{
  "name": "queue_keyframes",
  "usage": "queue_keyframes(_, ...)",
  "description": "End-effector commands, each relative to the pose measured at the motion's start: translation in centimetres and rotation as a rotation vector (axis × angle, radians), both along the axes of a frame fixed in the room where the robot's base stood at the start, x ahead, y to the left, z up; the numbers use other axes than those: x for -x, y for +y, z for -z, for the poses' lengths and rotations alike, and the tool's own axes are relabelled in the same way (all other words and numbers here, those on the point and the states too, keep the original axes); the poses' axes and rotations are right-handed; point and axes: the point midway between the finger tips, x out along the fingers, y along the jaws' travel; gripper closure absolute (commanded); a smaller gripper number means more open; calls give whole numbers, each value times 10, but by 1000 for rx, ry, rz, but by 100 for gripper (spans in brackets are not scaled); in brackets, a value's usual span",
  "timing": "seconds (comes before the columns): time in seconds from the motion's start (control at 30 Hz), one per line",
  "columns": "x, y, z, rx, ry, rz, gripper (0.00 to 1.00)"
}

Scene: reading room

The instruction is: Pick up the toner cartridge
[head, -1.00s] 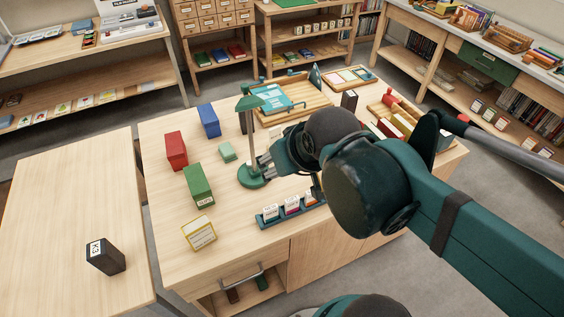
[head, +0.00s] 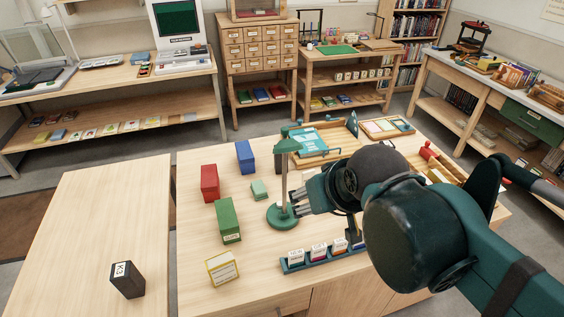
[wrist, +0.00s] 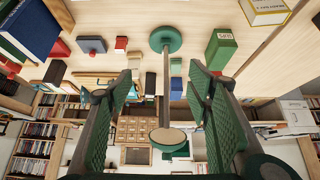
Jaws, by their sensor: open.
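A black box with a white label (head: 127,280) stands upright on the left table; it may be the toner cartridge, but the label is too small to read surely. A blue-green rack (head: 325,257) with several small labelled cartridges stands near the front edge of the middle table. My gripper (head: 297,201) is over the middle table, beside the green desk lamp (head: 284,170) and well to the right of the black box. In the wrist view my gripper (wrist: 160,72) is open and empty, with the lamp (wrist: 165,90) showing between its fingers.
A red box (head: 209,183), a blue box (head: 245,157), a green box (head: 228,220) and a yellow-edged box (head: 222,267) stand left of the lamp. A wooden tray (head: 325,145) lies behind it. The left table (head: 90,220) is bare around the black box.

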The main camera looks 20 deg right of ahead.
Motion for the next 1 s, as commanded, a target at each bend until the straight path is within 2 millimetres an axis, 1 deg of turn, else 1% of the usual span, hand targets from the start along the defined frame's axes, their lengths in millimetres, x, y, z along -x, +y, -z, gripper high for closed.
queue_keyframes(0.13,0,0,-26,0,0,0,50)
queue_keyframes(0.53,0,0,-81,0,0,0,50)
queue_keyframes(0.87,-18,-2,-93,55,35,-58,50)
queue_keyframes(1.0,-28,-4,-101,87,53,-92,50)
